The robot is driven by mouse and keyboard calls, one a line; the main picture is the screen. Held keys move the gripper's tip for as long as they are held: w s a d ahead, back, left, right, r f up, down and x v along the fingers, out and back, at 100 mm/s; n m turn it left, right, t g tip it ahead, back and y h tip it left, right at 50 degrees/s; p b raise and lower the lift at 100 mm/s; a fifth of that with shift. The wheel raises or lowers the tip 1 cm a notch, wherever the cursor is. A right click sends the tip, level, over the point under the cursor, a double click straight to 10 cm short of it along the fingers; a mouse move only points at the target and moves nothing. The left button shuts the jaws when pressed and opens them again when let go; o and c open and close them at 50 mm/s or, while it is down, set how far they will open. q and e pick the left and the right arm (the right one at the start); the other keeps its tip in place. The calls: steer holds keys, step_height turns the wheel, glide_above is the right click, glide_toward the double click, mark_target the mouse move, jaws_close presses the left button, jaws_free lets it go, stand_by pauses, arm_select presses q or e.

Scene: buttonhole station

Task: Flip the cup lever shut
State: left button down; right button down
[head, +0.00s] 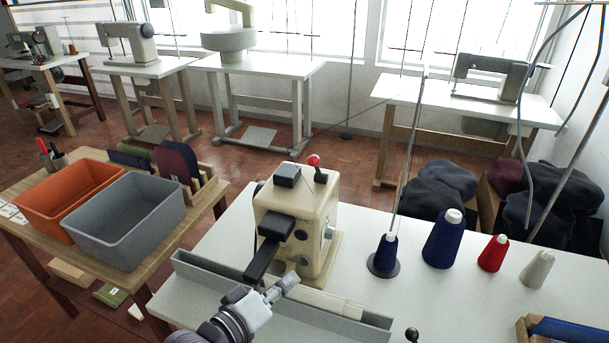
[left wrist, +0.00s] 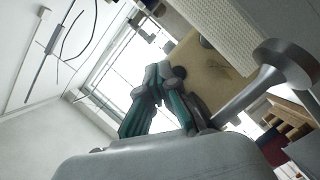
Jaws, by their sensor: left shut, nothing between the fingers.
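A cream buttonhole machine (head: 290,225) stands on the white table, with a dark arm (head: 262,262) reaching toward the front. A short lever with a red knob (head: 313,160) stands on its top; I cannot tell whether this is the cup lever. My left gripper (head: 290,281) is shut and empty, low in front of the machine, close to its lower front. Whether it touches anything is unclear. In the left wrist view the closed fingers (left wrist: 158,76) show before the machine's cream body (left wrist: 215,62). A grey metal rod with a round end (left wrist: 284,64) is to their right. My right gripper is out of view.
A long grey trough (head: 215,282) runs along the table front, below my left gripper. Thread cones, blue (head: 442,240), red (head: 493,254) and white (head: 537,268), stand to the right. Orange (head: 68,200) and grey (head: 128,222) bins sit on a wooden table at left.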

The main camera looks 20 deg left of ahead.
arm_select(q)
steer(key=w+a+r+n+t+y, duration=0.1)
steer(key=w+a+r+n+t, duration=0.1)
steer(key=a+r+n+t, duration=0.2)
step_height(320, 180, up, 6)
steer(key=n+t, duration=0.1)
steer(key=n, duration=0.2)
steer(key=shift+a+t, duration=0.15)
steer(key=shift+t, duration=0.25)
steer(key=shift+w+r, duration=0.15)
steer(key=shift+w, duration=0.05)
steer(key=p, duration=0.3)
glide_toward(310, 164)
steer(key=x, duration=0.6)
steer(key=shift+w, duration=0.7)
steer(key=shift+r+p, duration=0.1)
steer(key=shift+p, duration=0.2)
